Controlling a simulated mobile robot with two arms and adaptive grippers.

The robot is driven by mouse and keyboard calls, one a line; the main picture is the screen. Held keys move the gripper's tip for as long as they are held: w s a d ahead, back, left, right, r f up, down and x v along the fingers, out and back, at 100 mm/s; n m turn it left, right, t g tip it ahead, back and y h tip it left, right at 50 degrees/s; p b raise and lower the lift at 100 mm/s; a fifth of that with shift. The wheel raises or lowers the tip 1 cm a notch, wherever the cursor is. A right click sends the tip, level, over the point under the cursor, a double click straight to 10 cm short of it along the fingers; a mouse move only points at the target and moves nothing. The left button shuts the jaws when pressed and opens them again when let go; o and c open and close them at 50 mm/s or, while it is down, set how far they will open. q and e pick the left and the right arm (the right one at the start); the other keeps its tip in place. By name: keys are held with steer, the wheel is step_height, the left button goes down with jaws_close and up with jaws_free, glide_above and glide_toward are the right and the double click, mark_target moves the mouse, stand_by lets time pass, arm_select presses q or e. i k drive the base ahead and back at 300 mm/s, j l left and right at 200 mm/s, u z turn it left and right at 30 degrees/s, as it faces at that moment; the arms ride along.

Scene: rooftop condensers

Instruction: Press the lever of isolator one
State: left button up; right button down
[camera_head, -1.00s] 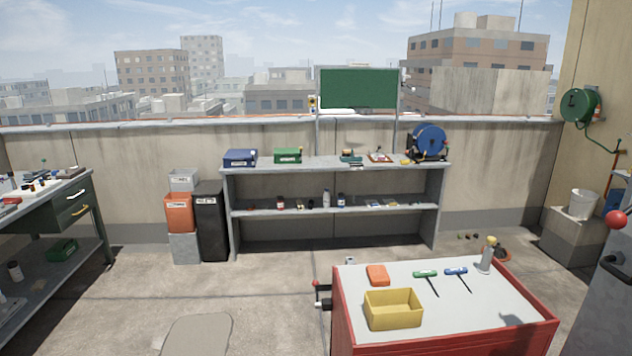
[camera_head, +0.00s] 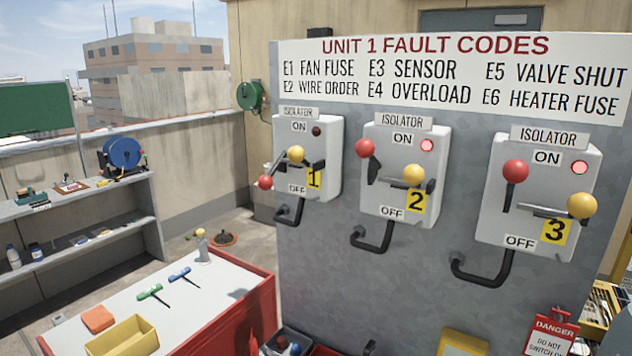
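Isolator one (camera_head: 325,152) is the leftmost grey box on the grey panel (camera_head: 440,292), marked with a yellow "1" label. Its lever with a red ball (camera_head: 265,182) points down, level with the OFF mark. A second handle with a yellow ball (camera_head: 296,153) crosses its front. Its lamp (camera_head: 317,131) is dark. Isolator two (camera_head: 375,195) and isolator three (camera_head: 490,225) have their red balls up and their lamps lit red. Neither of my grippers is in view.
A fault-code sign (camera_head: 450,73) tops the panel. Bent black handles (camera_head: 372,240) stick out below the isolators. A red-sided cart (camera_head: 225,318) with tools and a yellow bin (camera_head: 122,337) stands at the lower left. A DANGER tag (camera_head: 553,330) hangs at the lower right.

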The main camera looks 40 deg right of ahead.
mark_target(266, 182)
steer(key=z, duration=0.9)
